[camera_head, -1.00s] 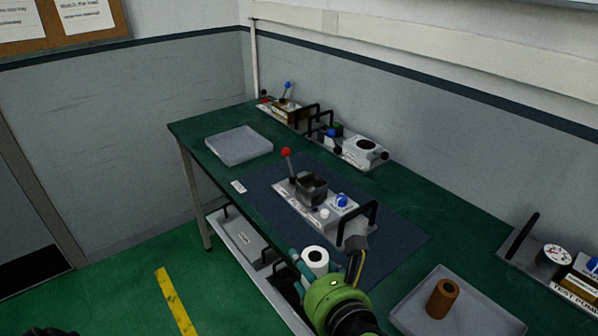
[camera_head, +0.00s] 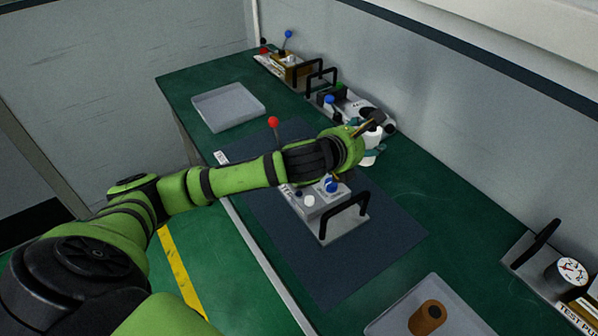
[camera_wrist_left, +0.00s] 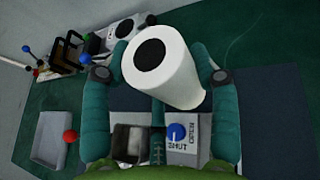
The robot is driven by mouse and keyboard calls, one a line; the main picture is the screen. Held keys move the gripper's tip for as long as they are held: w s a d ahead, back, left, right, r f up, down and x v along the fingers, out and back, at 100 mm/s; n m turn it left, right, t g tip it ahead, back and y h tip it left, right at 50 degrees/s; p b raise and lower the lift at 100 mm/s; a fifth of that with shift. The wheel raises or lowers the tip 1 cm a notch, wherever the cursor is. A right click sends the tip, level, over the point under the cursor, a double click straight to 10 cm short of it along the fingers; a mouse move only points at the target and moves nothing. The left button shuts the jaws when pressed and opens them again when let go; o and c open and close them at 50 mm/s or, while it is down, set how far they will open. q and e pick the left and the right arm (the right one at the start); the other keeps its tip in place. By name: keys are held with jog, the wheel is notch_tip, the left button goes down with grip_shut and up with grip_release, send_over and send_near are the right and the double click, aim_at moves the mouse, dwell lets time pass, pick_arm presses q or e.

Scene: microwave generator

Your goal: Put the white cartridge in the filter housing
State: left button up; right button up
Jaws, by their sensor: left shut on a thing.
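The white cartridge (camera_head: 373,136), a white cylinder with a dark hole in its end, is held by my left gripper (camera_head: 371,143). In the left wrist view the cartridge (camera_wrist_left: 168,75) sits between the two teal fingers, its holed end towards the back devices. The unit on the dark mat, likely the filter housing (camera_head: 333,226), has a red-knobbed lever, a blue valve and a black handle. My arm hides its middle in the head view. Its square metal cup (camera_wrist_left: 130,142) and blue valve marked SHUT and OPEN show in the wrist view. My right gripper is not in view.
An empty grey tray (camera_head: 229,106) lies at the back left. Other devices (camera_head: 290,69) line the wall, and a test pump (camera_head: 565,280) stands at right. Green bench top (camera_head: 450,220) is clear beyond the mat.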

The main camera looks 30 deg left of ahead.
pick_arm(q)
jog(key=w+a+r, duration=0.1)
jog(key=a+r, duration=0.2)
jog(key=a, duration=0.2)
jog(key=s+a+f+p, duration=0.2)
jog(key=a+f+p, duration=0.2)
jog(key=a+f, duration=0.6)
jog(key=shift+a+f+m+h, duration=0.3)
jog(key=shift+a+f+h, duration=0.1)
jog(key=shift+a, duration=0.45)
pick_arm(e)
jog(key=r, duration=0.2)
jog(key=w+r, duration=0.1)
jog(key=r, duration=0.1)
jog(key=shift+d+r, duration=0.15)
pick_arm(q)
jog(key=shift+f, duration=0.1)
jog(key=shift+f+b, duration=0.45)
jog(key=shift+f, duration=0.1)
jog(key=o, duration=1.1)
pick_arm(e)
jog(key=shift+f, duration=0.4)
pick_arm(q)
jog(key=shift+o, duration=0.2)
jog(key=shift+r, duration=0.15)
